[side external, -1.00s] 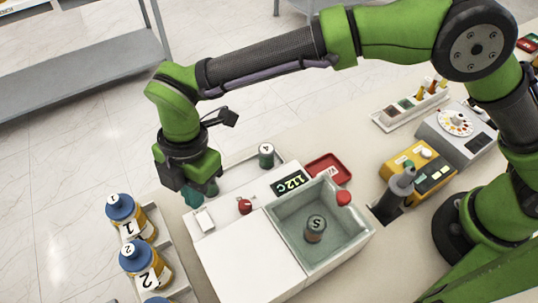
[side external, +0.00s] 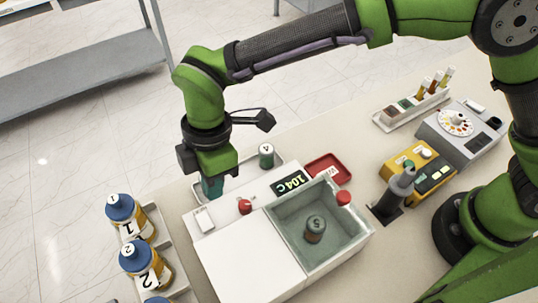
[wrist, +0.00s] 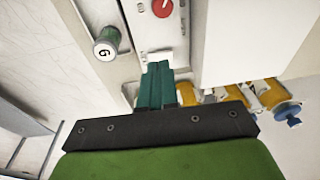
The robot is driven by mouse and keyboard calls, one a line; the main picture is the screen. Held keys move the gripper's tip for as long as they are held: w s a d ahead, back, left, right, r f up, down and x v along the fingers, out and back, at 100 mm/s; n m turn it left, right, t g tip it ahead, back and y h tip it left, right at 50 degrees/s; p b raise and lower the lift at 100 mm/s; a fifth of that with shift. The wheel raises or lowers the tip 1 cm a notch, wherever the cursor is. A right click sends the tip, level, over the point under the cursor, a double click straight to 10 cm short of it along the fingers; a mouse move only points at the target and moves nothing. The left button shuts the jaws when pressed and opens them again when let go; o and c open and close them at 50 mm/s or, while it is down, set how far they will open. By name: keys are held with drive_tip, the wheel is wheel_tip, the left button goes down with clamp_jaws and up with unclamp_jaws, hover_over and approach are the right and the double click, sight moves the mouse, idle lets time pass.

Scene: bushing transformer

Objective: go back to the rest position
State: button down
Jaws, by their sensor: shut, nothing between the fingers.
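My gripper (side external: 212,187) hangs pointing down over the back left of the white bath unit (side external: 245,258), with its teal fingers together and empty. In the wrist view the fingers (wrist: 157,85) lie side by side, close to a white block (wrist: 158,56) on the unit in that picture. They look apart from the bottles. No separate marker of a rest position shows.
The bath's open basin (side external: 278,218) holds a bottle marked S (side external: 315,228). A red knob (side external: 245,206) and a display (side external: 289,183) are behind. A small bottle (side external: 266,155) stands in a tray. Large blue-capped bottles (side external: 130,217) stand left. A red tray (side external: 328,168) lies right.

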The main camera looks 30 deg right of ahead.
drive_tip(key=w+d+r+m+t, duration=0.1)
drive_tip(key=d+r+m, duration=0.2)
drive_tip(key=d+m, duration=0.15)
drive_tip(key=w+d+r+m, duration=0.1)
drive_tip(key=d+r+m, duration=0.2)
drive_tip(key=d, duration=0.3)
drive_tip(key=s+d+r+m+t, duration=0.2)
drive_tip(key=d+m, duration=0.3)
drive_tip(key=d, duration=0.4)
drive_tip(key=s+d+r+m+t, duration=0.2)
drive_tip(key=s+d+r+m, duration=0.1)
drive_tip(key=d, duration=0.6)
drive_tip(key=s+d+r+m+t, duration=0.3)
drive_tip(key=d+m, duration=0.3)
drive_tip(key=d, duration=0.3)
drive_tip(key=shift+s+d+m, duration=0.15)
drive_tip(key=shift+s+m, duration=0.2)
drive_tip(key=shift+s, duration=0.3)
